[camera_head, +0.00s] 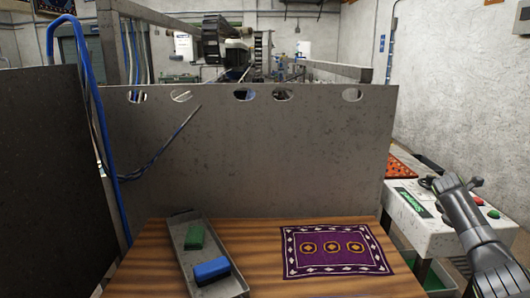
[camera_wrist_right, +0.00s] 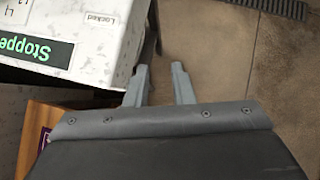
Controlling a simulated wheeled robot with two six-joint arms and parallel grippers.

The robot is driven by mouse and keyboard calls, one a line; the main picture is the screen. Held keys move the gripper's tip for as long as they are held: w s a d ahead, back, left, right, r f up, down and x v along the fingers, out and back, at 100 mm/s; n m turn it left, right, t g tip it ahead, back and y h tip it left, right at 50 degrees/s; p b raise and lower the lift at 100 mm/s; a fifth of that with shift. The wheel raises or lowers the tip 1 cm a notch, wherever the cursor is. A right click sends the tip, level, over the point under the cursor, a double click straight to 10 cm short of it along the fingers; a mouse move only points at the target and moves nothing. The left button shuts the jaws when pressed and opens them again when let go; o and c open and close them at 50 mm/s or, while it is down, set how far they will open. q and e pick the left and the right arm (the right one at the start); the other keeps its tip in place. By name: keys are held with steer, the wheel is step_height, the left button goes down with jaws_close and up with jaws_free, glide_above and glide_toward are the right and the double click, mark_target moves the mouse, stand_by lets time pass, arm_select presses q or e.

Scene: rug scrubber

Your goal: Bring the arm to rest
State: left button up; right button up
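My right gripper (camera_head: 453,184) is at the right in the head view, in front of the white control box (camera_head: 411,214). In the right wrist view the two fingers of this gripper (camera_wrist_right: 160,82) stand apart with nothing between them. Bare floor shows past the fingertips, and the box's edge lies just left of them. I cannot tell whether the arm touches the box. My left arm and gripper are not in view.
A purple patterned rug (camera_head: 336,251) lies on the wooden table (camera_head: 262,282). Left of it, a grey tray (camera_head: 184,262) holds a green brush (camera_head: 195,236) and a blue brush (camera_head: 212,270). A tall metal panel (camera_head: 250,165) stands behind. The box has red and green buttons.

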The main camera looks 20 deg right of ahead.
steer(key=s+d+f+m+h, duration=0.1)
steer(key=s+d+f+m, duration=0.35)
steer(key=s+f, duration=0.5)
steer(key=s+d+f+m+h, duration=0.2)
steer(key=s+d+f+m, duration=0.3)
steer(key=s+f, duration=0.5)
steer(key=s+d+f+m+t, duration=0.1)
steer(key=s+f+m, duration=0.15)
steer(key=s, duration=0.45)
steer(key=s+d+f+m, duration=0.1)
steer(key=s+f, duration=0.3)
steer(key=s, duration=0.4)
steer(key=s+d+f+m+t, duration=0.1)
steer(key=s+d+f+m, duration=0.15)
steer(key=s, duration=0.45)
steer(key=s+a+f+m+g+y, duration=0.1)
steer(key=s+a+f+y, duration=0.2)
steer(key=a+f, duration=0.9)
steer(key=s+a+f+m+y, duration=0.1)
steer(key=s+a+f+y, duration=0.1)
steer(key=a+f, duration=0.95)
steer(key=a+f+m+y, duration=0.1)
steer(key=a+f, duration=0.3)
steer(key=a, duration=1.3)
steer(key=a+f+y, duration=0.3)
steer(key=a+f, duration=0.1)
steer(key=a, duration=1.3)
steer(key=shift+s+a+m+y, duration=0.2)
steer(key=shift+s+m+y, duration=0.15)
steer(key=shift+y, duration=0.05)
